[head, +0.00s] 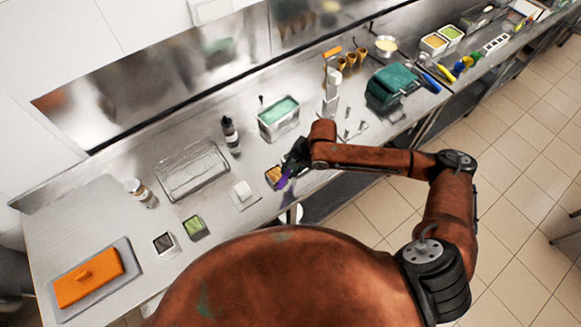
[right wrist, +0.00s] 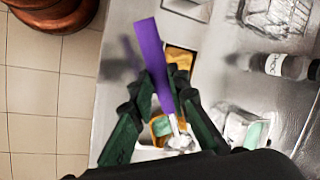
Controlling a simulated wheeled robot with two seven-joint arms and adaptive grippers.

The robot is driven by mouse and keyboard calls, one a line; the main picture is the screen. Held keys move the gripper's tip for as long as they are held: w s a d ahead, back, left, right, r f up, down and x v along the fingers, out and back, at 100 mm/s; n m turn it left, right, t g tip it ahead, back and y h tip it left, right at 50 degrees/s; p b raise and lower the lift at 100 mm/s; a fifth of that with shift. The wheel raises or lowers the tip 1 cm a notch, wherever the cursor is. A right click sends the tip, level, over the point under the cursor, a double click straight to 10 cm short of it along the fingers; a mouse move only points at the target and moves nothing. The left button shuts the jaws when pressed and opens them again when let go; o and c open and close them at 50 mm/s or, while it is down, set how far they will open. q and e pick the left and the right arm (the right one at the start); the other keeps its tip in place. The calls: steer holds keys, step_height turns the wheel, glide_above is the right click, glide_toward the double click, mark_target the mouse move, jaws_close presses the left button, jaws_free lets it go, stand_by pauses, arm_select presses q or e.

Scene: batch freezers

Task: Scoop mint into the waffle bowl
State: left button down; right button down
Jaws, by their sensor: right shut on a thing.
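My right gripper (head: 293,162) is over the counter's front edge, shut on the purple handle (head: 283,183) of a scoop. The handle also shows in the right wrist view (right wrist: 152,62), running down between the dark fingers (right wrist: 160,92) to a pale metal end (right wrist: 180,139). The mint is teal, in a metal tub (head: 279,125) behind the gripper; part of the tub shows in the right wrist view (right wrist: 236,130). A yellow-orange thing (right wrist: 158,126) with a small teal patch lies below the fingers, partly hidden; I cannot tell if it is the waffle bowl. My left gripper is not in view.
A small tray with orange contents (head: 272,174) is close beside the gripper. A dark bottle (head: 231,136) and wire rack (head: 193,171) stand to the left. Waffle cones (head: 350,62) and a green machine (head: 391,88) stand to the right.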

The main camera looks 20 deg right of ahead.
steer(key=shift+w+a+r+g+h+p, duration=0.25)
steer(key=shift+g+h+p, duration=0.45)
steer(key=shift+p, duration=1.2)
steer(key=shift+w+a+r+g+h+p, duration=0.25)
steer(key=shift+g+h+p, duration=0.4)
steer(key=shift+p, duration=1.2)
steer(key=shift+h+p, duration=0.25)
steer(key=shift+p, duration=0.1)
steer(key=shift+a+r+p, duration=0.1)
steer(key=shift+r+p, duration=0.3)
steer(key=shift+r, duration=0.55)
